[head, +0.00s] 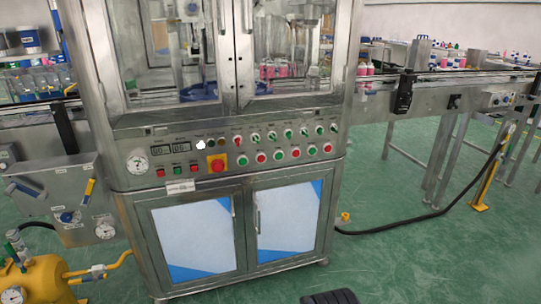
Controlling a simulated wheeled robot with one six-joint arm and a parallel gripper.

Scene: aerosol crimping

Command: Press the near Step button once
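The crimping machine's control panel (230,175) runs across the front of a steel cabinet, in the middle of the head view. Small square buttons sit at its left: a red one (160,173), a green one (178,170) and another red one (195,168). Farther right are a row of selector knobs (271,135) and a row of round green and red buttons (278,155). The labels are too small to read, so I cannot tell which is the near Step button. My gripper is not in view, and nothing is seen touching the panel.
A red emergency stop on a yellow plate (216,163) sits among the buttons. Conveyors extend from both sides. A yellow tank (42,280) stands at lower left. A black hose (400,225) crosses the green floor at right. A dark ridged object (329,297) shows at the bottom edge.

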